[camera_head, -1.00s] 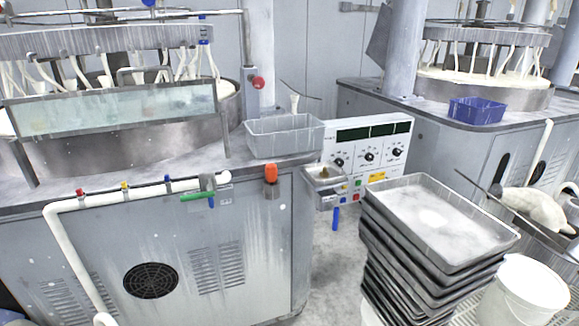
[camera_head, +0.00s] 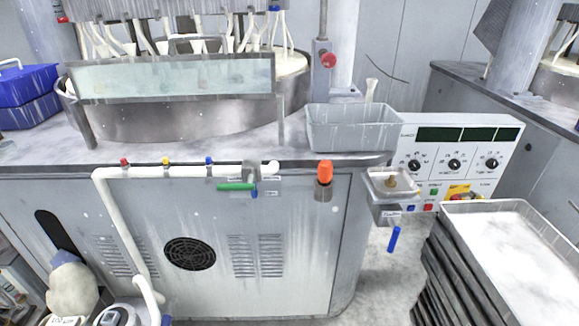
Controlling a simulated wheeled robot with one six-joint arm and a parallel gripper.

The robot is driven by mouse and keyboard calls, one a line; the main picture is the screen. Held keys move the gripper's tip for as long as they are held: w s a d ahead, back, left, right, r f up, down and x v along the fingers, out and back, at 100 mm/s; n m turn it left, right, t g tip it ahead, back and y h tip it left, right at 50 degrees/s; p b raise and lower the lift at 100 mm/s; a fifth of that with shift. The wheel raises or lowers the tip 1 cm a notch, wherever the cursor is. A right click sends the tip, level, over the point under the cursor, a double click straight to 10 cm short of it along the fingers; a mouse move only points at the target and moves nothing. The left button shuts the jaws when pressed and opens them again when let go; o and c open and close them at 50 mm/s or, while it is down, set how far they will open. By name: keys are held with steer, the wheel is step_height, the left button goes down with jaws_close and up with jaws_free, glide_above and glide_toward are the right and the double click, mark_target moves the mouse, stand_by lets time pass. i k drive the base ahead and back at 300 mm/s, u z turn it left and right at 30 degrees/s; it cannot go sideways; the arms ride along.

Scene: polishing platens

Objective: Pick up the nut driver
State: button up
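Several handled items show at the front of the grey machine cabinet, and I cannot tell for certain which one is the nut driver. A blue handle (camera_head: 393,239) hangs down below a small metal box (camera_head: 391,187) at the cabinet's right corner. An orange-topped item (camera_head: 325,171) sits upright in a metal holder on the cabinet front. A green handle (camera_head: 236,187) lies level at a pipe fitting left of it. No shaft or socket tip is visible on any of these. My gripper is not in view.
A grey bin (camera_head: 350,128) stands on the worktop (camera_head: 200,150) above. A control panel (camera_head: 455,165) is right of the small box. Stacked metal trays (camera_head: 520,250) stand at lower right. A white pipe (camera_head: 130,172) runs along the cabinet front. Some floor (camera_head: 385,280) is clear between cabinet and trays.

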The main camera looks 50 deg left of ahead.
mark_target(324, 168)
steer(key=u, duration=0.85)
steer(key=i, duration=0.85)
steer(key=u, duration=0.75)
